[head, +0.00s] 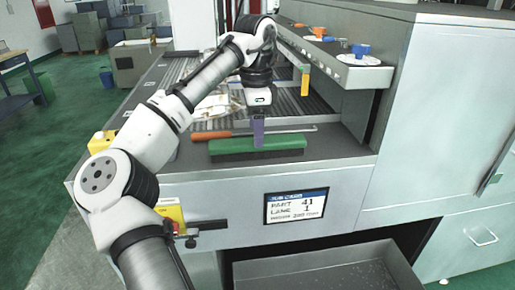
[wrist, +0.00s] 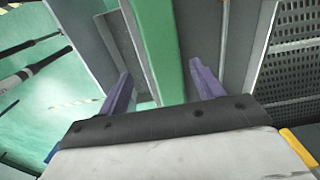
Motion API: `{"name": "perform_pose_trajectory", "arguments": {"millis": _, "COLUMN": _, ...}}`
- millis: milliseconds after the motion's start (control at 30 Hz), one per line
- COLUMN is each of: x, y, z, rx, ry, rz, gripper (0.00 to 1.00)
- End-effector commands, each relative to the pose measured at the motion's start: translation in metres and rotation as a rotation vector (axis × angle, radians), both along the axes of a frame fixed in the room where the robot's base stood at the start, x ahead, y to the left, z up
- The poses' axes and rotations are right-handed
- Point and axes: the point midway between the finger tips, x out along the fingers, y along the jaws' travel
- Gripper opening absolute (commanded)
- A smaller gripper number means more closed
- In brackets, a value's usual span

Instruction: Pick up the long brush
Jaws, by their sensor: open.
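The long brush (head: 230,147) lies as a long green bar along the front of the grey worktop, running left to right. In the wrist view its green back (wrist: 158,40) passes between the two purple fingers. My gripper (head: 258,140) points down over the middle of the brush, and a purple finger hides part of it. My gripper (wrist: 160,80) is open, with one finger on each side of the green bar. Whether the fingers touch the brush is not clear.
A thin rod with an orange handle (head: 212,134) lies just behind the brush. Ribbed lanes (head: 300,100) and pale papers (head: 217,107) are farther back. A shelf (head: 345,72) with small cups stands at right. A label screen (head: 296,206) is on the front panel.

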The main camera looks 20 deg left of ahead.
Motion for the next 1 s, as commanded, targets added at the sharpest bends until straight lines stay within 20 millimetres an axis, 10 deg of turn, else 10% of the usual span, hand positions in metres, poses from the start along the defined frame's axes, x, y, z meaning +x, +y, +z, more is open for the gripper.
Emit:
{"name": "perform_pose_trajectory", "arguments": {"millis": 633, "x": 0.007, "y": -0.002, "z": -0.048, "rx": -0.001, "ry": 0.0, "rz": -0.001, "gripper": 0.66}}
{"name": "perform_pose_trajectory", "arguments": {"millis": 1000, "x": 0.008, "y": -0.002, "z": -0.048, "rx": -0.001, "ry": 0.0, "rz": -0.001, "gripper": 0.18}}
